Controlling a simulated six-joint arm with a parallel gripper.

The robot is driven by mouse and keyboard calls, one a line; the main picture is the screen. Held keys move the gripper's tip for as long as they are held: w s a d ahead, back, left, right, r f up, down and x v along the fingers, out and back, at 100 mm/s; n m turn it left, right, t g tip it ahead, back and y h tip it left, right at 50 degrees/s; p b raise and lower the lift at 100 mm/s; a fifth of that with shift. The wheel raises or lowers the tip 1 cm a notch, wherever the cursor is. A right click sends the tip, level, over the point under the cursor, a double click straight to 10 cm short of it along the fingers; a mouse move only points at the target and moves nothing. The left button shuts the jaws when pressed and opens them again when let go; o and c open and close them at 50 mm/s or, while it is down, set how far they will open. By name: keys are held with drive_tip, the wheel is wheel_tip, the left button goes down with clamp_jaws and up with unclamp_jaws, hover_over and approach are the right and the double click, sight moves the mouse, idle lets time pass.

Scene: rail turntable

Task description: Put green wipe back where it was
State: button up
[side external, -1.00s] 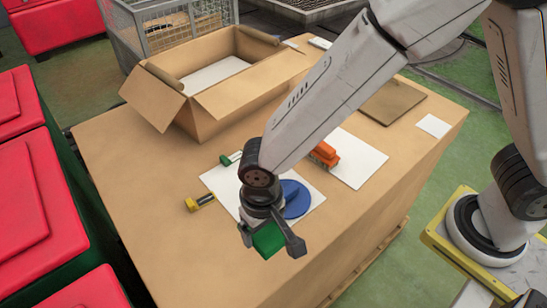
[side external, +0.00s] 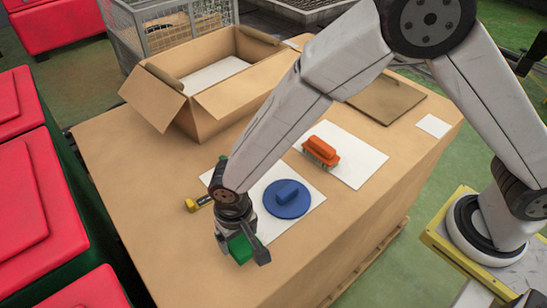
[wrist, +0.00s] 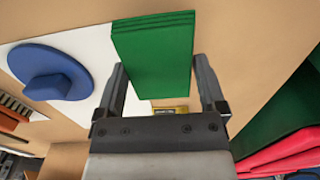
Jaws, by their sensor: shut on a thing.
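The green wipe (side external: 240,248) is a folded block held between the two fingers of my gripper (side external: 243,250). It also shows large in the wrist view (wrist: 153,55), with one finger on each side. In the side view it is in front of the near left part of a white sheet (side external: 309,202); its height above the table is hard to tell. A blue disc with a raised grip (side external: 287,205) lies on that sheet, to the right of my gripper. My wrist hides the left part of the sheet.
A yellow tool (side external: 198,203) lies just left of my wrist. An orange brush (side external: 322,152) sits on a second white sheet (side external: 364,164). An open cardboard box (side external: 225,103) stands at the back, and a brown board (side external: 391,101) lies back right. The table's near part is clear.

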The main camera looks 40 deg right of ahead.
sight(238, 238)
drive_tip(key=shift+w+f, duration=0.15)
drive_tip(key=shift+f, duration=0.2)
drive_tip(key=shift+a+f, duration=0.1)
drive_tip(key=shift+f, duration=1.25)
drive_tip(key=shift+f, duration=0.15)
drive_tip(key=o, duration=0.8)
drive_tip(key=shift+r, duration=6.15)
